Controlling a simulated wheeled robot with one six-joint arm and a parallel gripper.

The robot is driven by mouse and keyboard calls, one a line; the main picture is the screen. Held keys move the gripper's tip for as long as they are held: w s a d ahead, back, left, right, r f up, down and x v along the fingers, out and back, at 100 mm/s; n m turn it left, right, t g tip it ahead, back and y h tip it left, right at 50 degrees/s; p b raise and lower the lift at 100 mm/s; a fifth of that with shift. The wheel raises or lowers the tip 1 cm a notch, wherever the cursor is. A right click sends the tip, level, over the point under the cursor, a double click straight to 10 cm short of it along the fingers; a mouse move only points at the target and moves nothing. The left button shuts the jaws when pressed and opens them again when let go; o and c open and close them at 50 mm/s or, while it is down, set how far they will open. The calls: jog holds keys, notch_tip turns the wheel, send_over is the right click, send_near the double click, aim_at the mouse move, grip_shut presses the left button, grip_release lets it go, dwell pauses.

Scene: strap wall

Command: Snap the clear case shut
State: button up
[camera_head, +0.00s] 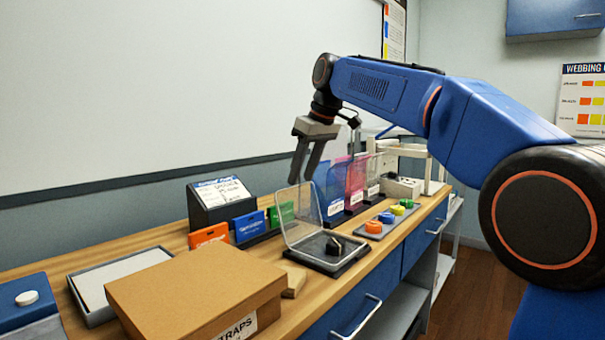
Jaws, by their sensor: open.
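The clear case (300,215) stands on the wooden counter with its transparent lid raised nearly upright. Its dark base (320,259) lies flat, and a small black item (333,246) sits in it. My gripper (302,182) points down, just above or behind the lid's top edge. Its two grey fingers are apart and nothing shows between them. I cannot tell whether a finger touches the lid.
A brown cardboard box (190,285) and a grey tray (90,312) stand at the left. Colored cards (250,226) and a sign stand behind. Colored round pieces (386,217) and upright clear panels (357,180) are to the right. The counter's front edge is close to the case.

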jog(key=shift+f, duration=0.15)
grip_shut()
jog(key=shift+s, duration=0.1)
